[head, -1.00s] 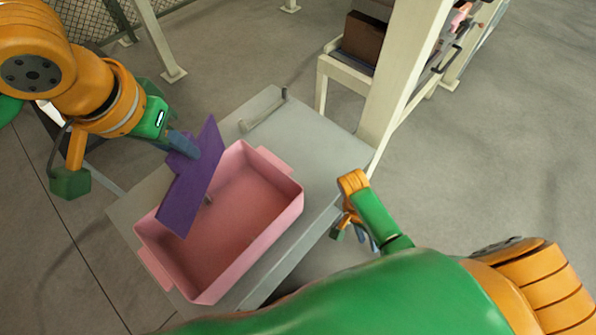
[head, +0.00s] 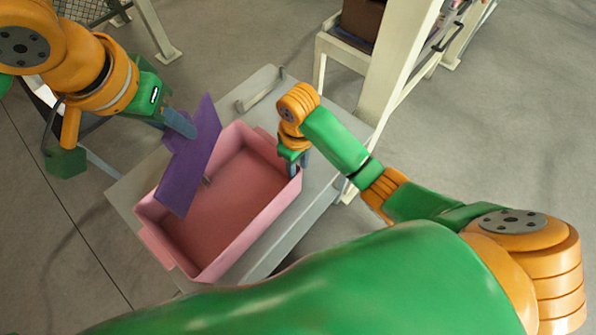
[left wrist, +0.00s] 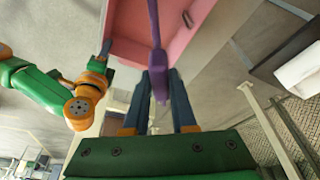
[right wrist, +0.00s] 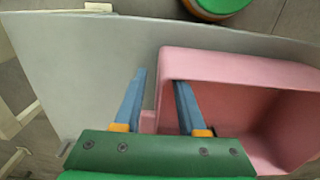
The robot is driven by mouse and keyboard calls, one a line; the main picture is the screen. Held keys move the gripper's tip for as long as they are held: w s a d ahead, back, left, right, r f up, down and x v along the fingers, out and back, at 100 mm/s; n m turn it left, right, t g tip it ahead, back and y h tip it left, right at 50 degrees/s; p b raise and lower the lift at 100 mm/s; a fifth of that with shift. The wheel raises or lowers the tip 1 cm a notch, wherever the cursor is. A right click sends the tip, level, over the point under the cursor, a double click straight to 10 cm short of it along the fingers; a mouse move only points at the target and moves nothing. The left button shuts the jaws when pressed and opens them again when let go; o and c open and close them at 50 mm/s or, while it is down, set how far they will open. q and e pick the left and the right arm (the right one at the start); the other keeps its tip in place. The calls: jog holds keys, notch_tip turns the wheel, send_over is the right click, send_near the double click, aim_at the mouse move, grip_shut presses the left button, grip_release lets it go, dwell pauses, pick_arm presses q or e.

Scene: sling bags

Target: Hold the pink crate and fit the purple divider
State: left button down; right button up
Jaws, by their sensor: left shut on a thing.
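The pink crate (head: 232,232) sits open and empty on a grey table, with a tab at each end. My left gripper (head: 183,125) is shut on the purple divider (head: 190,160) and holds it tilted over the crate's left side; it also shows edge-on in the left wrist view (left wrist: 157,60). The divider's lower edge hides part of the crate's wall. My right gripper (head: 297,167) is at the crate's right end. In the right wrist view its fingers (right wrist: 158,108) are apart, one inside the crate (right wrist: 230,62) and one outside, with the end wall between them.
The grey table (head: 125,190) has bare room beyond the crate. A pale post (head: 400,70) and a shelf with a brown box (head: 362,22) stand behind the table.

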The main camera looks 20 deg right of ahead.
notch_tip(320, 180, down, 7)
jog(key=shift+r, duration=0.2)
grip_shut()
dwell(1.5)
